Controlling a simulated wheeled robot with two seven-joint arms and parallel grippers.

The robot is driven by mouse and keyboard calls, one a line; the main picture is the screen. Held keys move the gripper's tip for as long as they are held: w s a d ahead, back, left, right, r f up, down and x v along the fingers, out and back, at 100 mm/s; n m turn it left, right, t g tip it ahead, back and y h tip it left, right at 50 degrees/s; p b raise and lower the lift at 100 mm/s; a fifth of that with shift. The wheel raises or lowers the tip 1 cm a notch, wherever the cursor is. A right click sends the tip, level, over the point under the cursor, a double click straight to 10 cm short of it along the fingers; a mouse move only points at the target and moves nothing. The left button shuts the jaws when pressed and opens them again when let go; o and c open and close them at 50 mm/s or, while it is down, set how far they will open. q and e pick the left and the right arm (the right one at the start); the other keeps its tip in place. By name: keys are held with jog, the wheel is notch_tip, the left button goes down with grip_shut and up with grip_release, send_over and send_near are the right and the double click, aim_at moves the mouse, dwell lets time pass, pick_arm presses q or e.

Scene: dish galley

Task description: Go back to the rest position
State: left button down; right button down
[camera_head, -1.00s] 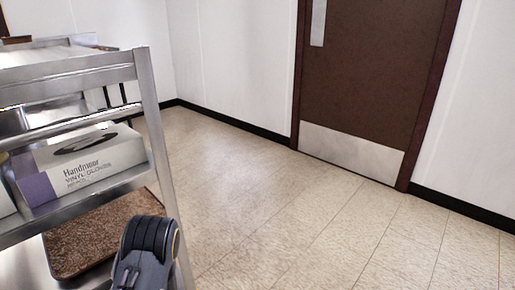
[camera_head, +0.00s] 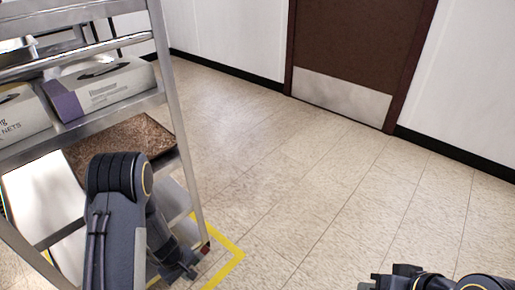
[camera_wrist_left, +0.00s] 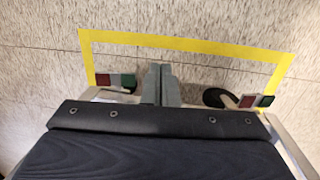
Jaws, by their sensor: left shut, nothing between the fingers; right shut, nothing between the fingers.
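My left arm (camera_head: 120,200) comes in at the lower left of the head view, in front of the metal cart, with its forearm bent down toward the floor. My left gripper (camera_wrist_left: 161,84) shows in the left wrist view with its two grey fingers together and empty, above the floor inside the yellow tape. My right gripper (camera_head: 388,279) is at the bottom edge of the head view, partly cut off, shut and empty over open floor.
The metal cart (camera_head: 178,95) stands at left with a glove box (camera_head: 105,85) and a brown tray (camera_head: 130,140). Yellow floor tape (camera_head: 228,265) borders its foot. A brown door (camera_head: 360,40) is at the back. The middle floor is clear.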

pick_arm(q)
jog(key=s+d+r+m+t+h, duration=0.1)
jog(key=d+r+m+h, duration=0.1)
jog(key=r, duration=1)
jog(key=s+d+r+m+t+h, duration=0.1)
jog(key=d+r+t+h, duration=0.1)
jog(key=r, duration=0.9)
jog(key=s+a+r+m+t+y, duration=0.1)
jog(key=s+r+m, duration=0.2)
jog(key=s+r, duration=0.4)
jog(key=s+a+r+m+t, duration=0.15)
jog(key=s+r, duration=0.25)
jog(key=s, duration=0.5)
notch_tip(320, 180, up, 32)
jog(key=d+p, duration=0.1)
jog(key=p, duration=3.1)
jog(key=shift+s+m, duration=0.3)
jog(key=shift+m, duration=0.05)
jog(key=shift+g, duration=0.25)
